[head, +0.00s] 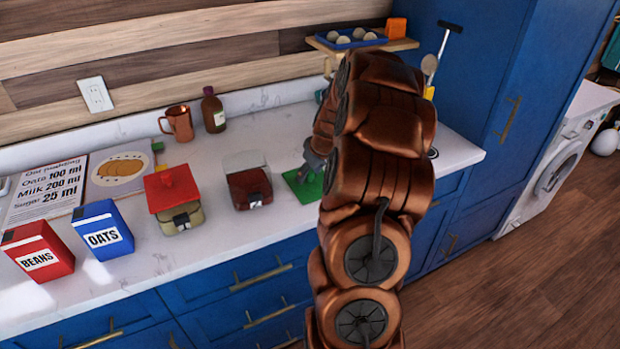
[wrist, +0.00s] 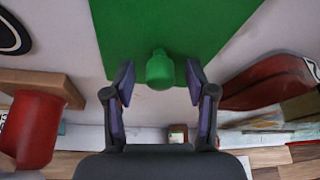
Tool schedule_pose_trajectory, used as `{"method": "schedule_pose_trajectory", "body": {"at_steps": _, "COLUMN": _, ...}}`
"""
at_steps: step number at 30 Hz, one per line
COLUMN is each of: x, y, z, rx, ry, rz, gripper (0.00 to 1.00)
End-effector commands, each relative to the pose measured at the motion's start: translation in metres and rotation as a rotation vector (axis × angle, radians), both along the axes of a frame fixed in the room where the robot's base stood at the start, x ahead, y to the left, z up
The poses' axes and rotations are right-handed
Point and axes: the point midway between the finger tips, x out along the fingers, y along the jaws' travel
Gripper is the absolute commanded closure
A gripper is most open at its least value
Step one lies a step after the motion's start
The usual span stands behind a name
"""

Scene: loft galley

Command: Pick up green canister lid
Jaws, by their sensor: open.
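The green canister lid (head: 302,187) shows as a flat green square on the counter, partly hidden by my arm in the head view. In the wrist view the lid (wrist: 205,25) fills the upper middle, with its round green knob (wrist: 160,70) standing out. My gripper (wrist: 160,78) is open, with one finger on each side of the knob. A small gap shows between each finger and the knob. In the head view my gripper (head: 312,162) is just over the lid, mostly hidden by my arm.
A canister with a pale top (head: 248,180) stands just left of the lid, and a red-lidded canister (head: 172,192) beyond it. Oats (head: 102,230) and beans (head: 38,250) boxes stand further left. A copper mug (head: 177,123) and brown bottle (head: 213,110) are behind.

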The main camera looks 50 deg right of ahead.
Motion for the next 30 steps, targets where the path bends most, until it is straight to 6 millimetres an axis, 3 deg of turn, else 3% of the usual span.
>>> {"method": "schedule_pose_trajectory", "body": {"at_steps": 7, "x": 0.0006, "y": 0.0001, "z": -0.0020, "rx": 0.000, "ry": 0.000, "rz": 0.000, "gripper": 0.44}}
{"method": "schedule_pose_trajectory", "body": {"at_steps": 23, "x": 0.0003, "y": 0.0001, "z": -0.0021, "rx": 0.001, "ry": 0.001, "rz": 0.000, "gripper": 0.99}}
{"method": "schedule_pose_trajectory", "body": {"at_steps": 30, "x": 0.0004, "y": 0.0002, "z": -0.0021, "rx": 0.001, "ry": 0.001, "rz": 0.001, "gripper": 1.00}}
